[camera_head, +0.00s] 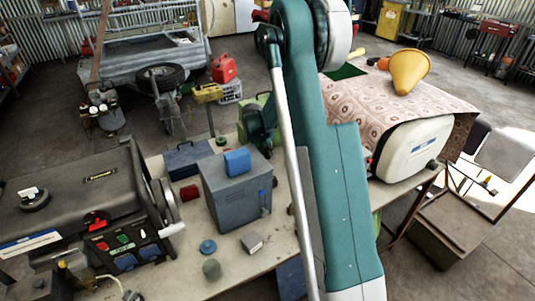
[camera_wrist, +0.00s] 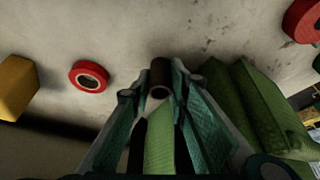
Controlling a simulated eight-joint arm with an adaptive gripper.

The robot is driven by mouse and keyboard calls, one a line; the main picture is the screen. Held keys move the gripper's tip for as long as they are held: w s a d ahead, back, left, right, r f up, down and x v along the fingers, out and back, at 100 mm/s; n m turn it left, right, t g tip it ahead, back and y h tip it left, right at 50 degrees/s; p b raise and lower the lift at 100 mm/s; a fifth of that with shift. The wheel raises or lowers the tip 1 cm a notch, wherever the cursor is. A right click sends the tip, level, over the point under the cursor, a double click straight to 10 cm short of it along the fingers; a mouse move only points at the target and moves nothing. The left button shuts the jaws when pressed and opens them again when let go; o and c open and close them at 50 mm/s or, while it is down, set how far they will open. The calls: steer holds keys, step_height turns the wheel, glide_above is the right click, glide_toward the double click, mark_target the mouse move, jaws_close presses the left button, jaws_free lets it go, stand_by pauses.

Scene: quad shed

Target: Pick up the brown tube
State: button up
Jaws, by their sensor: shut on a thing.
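The brown tube (camera_wrist: 160,75) is at the middle of the wrist view, dark brown with its near round end facing the camera. My gripper (camera_wrist: 165,78) is shut on it, with a teal finger pad on each side. Whether the tube touches the pale surface behind it I cannot tell. A pale green wedge shape (camera_wrist: 160,140) shows between the fingers, nearer the camera. In the head view my large teal arm crosses the middle, and the tube cannot be made out there.
Beside the gripper are a red ring (camera_wrist: 89,77), a yellow block (camera_wrist: 17,87) and a green block (camera_wrist: 262,100). On the bench stand a grey box (camera_head: 237,195), a blue toolbox (camera_head: 187,158), a black machine (camera_head: 60,205) and a white machine (camera_head: 412,147) under a patterned cloth.

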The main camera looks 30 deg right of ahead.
step_height(320, 180, up, 9)
steer(key=shift+p, duration=0.45)
